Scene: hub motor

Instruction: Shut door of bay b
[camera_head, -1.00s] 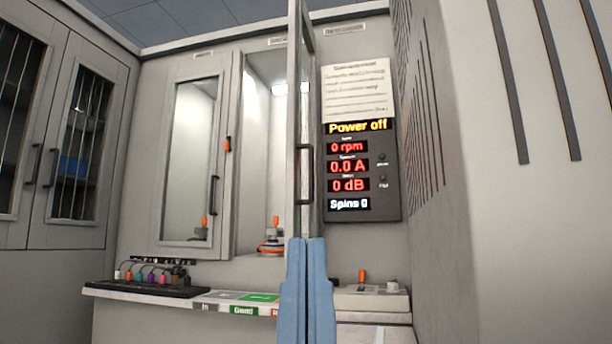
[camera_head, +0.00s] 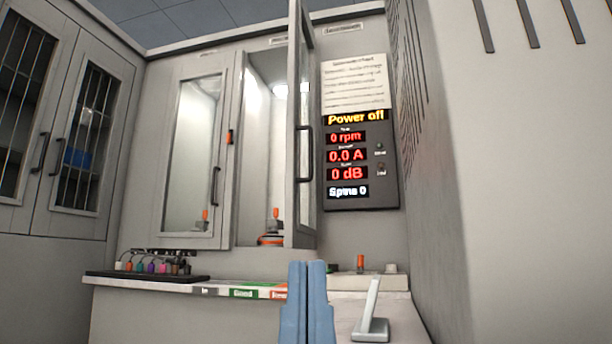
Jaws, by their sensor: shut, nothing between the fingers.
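The left bay has a tall framed door with a glass pane (camera_head: 196,155), which sits shut with a dark handle and an orange latch. The bay beside it is open, and an orange-topped part (camera_head: 274,238) stands inside. Its door (camera_head: 293,100) stands swung out toward me, seen nearly edge-on, with a dark handle (camera_head: 304,152) on it. The bay labels above are too small to read, so I cannot tell which is bay b by lettering. My gripper (camera_head: 308,266) has blue fingers, shut and empty, below the open door and apart from its handle in the picture.
A display panel (camera_head: 360,165) reads "Power off". A counter (camera_head: 250,290) runs below the bays with a dark rack (camera_head: 150,275) of coloured items. A light angled stand (camera_head: 371,318) is at lower right. Slatted cabinets (camera_head: 85,150) stand left; a grey wall (camera_head: 520,200) closes the right.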

